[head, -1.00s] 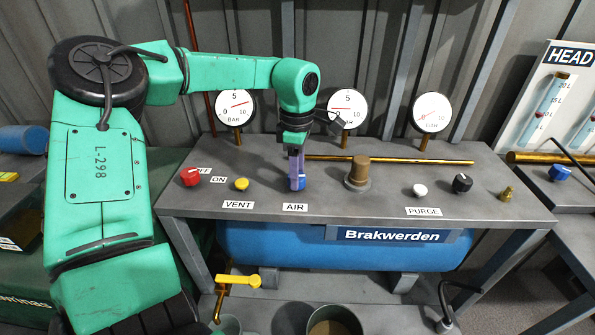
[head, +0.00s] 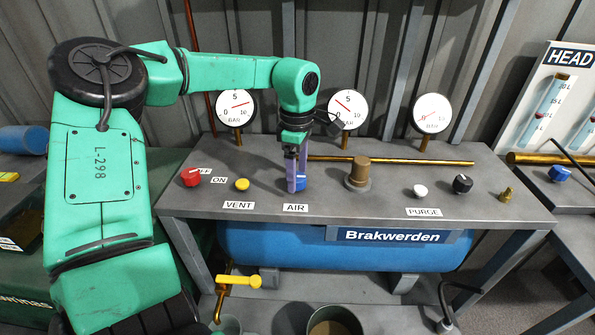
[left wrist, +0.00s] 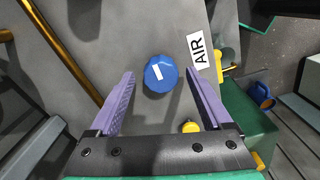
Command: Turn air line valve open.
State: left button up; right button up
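The air line valve is a blue round knob (left wrist: 160,74) with a white mark on top, beside the AIR label (left wrist: 198,50) in the left wrist view. In the head view the AIR label (head: 295,208) lies on the bench front, and the knob is mostly hidden behind my gripper. My left gripper (head: 297,187) points down at the knob. In the left wrist view its purple fingers (left wrist: 160,84) stand apart, one on each side of the knob, with gaps on both sides. My right gripper is not in view.
The bench top (head: 240,170) also carries a red knob (head: 190,177), a yellow button (head: 242,184), a white button (head: 420,190), a black knob (head: 462,184) and a brass pipe (head: 420,160). Three gauges (head: 347,110) stand behind. A blue tank (head: 280,248) is below.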

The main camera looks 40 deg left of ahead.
pick_arm(q)
notch_tip(320, 180, up, 14)
jog(key=shift+r, duration=0.25)
jog(key=shift+s+f, duration=0.1)
dwell(0.5)
